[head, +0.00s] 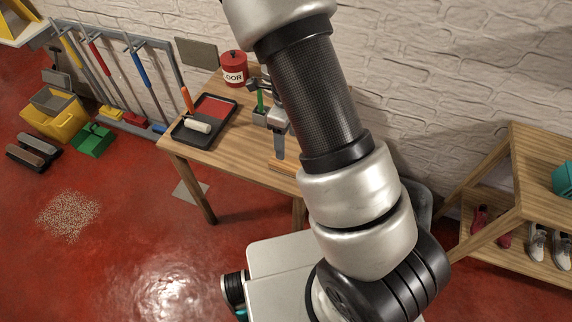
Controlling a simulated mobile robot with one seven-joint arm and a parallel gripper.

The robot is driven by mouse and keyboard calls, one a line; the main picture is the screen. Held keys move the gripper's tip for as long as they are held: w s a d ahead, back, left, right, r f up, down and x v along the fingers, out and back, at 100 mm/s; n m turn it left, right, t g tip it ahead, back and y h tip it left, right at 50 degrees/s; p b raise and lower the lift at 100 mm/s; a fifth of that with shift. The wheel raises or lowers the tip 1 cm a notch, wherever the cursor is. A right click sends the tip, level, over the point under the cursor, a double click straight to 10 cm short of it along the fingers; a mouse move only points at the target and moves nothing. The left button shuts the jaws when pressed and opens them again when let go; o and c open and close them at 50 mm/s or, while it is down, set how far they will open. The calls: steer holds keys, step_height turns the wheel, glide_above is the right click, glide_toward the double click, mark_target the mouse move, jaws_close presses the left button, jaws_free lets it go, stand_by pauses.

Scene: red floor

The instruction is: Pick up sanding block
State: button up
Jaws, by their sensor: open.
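A small orange-brown block (286,166), which looks like the sanding block, lies near the front edge of the wooden table (228,150). Its right part is hidden behind my arm. My gripper (280,154) shows only in part at the left side of my arm, pointing down with a grey finger just above the block. It is open, and its other finger is hidden. I cannot tell whether the visible finger touches the block.
On the table stand a black tray (181,134) with a paint roller (197,126), a red can (234,70) and a grey holder (262,118) with a green-handled tool. A shoe rack (490,205) stands right. Red floor is open at front left.

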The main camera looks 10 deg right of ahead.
mark_target(287, 163)
step_height(287, 163, down, 12)
steer(key=shift+w+f+b, duration=0.15)
steer(key=shift+b, duration=0.55)
steer(key=c, duration=1.2)
